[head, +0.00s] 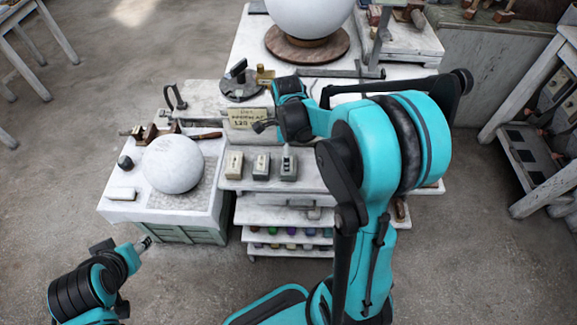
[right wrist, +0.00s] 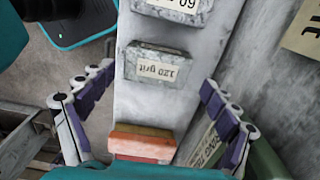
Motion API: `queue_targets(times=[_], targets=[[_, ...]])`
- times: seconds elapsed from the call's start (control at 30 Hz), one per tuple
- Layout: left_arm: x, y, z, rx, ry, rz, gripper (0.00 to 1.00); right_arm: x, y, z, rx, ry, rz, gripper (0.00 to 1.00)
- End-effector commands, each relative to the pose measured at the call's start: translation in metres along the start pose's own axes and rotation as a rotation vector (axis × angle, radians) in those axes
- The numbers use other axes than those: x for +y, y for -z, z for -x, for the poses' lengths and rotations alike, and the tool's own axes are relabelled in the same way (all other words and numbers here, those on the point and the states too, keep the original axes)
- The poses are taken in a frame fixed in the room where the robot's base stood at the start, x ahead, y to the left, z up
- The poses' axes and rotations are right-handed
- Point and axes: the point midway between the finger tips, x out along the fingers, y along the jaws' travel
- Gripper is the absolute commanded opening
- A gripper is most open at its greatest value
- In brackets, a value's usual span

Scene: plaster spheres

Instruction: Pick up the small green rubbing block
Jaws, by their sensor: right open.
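No small block that is clearly green shows in either view. A speckled grey block labelled "120 grit" (right wrist: 158,66) lies on a pale ledge (right wrist: 150,103) in the right wrist view. Another labelled grey block (right wrist: 175,10) is cut by the top edge. An orange-brown block (right wrist: 142,140) sits lower. My right gripper (right wrist: 157,80) is open and empty, its fingers either side of the ledge; in the head view it is near the sign (head: 245,118). My left gripper (head: 145,243) is at lower left, apart from the tables; its jaw state is unclear.
A dark green edge (right wrist: 266,162) shows at the right wrist view's lower right; I cannot tell what it is. Several labelled blocks (head: 261,165) line the shelf front. A white sphere (head: 173,164) sits on the left table (head: 150,213). A larger sphere (head: 308,12) stands behind.

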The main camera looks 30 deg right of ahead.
Motion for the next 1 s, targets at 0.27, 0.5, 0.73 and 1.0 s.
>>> queue_targets(times=[0.27,0.5,0.73,1.0], targets=[[0.000,-0.010,-0.014,0.000,0.000,0.000,0.47,0.003,0.004,-0.043,0.000,0.001,0.002,0.88],[0.000,-0.010,-0.015,0.000,0.000,0.000,0.47,0.003,0.004,-0.051,0.000,0.002,0.003,0.88],[0.000,-0.010,-0.014,0.000,0.000,0.000,0.47,0.003,0.004,-0.051,0.000,0.002,0.003,0.56],[0.000,-0.010,-0.015,0.000,0.000,0.000,0.47,0.003,0.004,-0.051,0.000,0.001,0.003,0.33]])
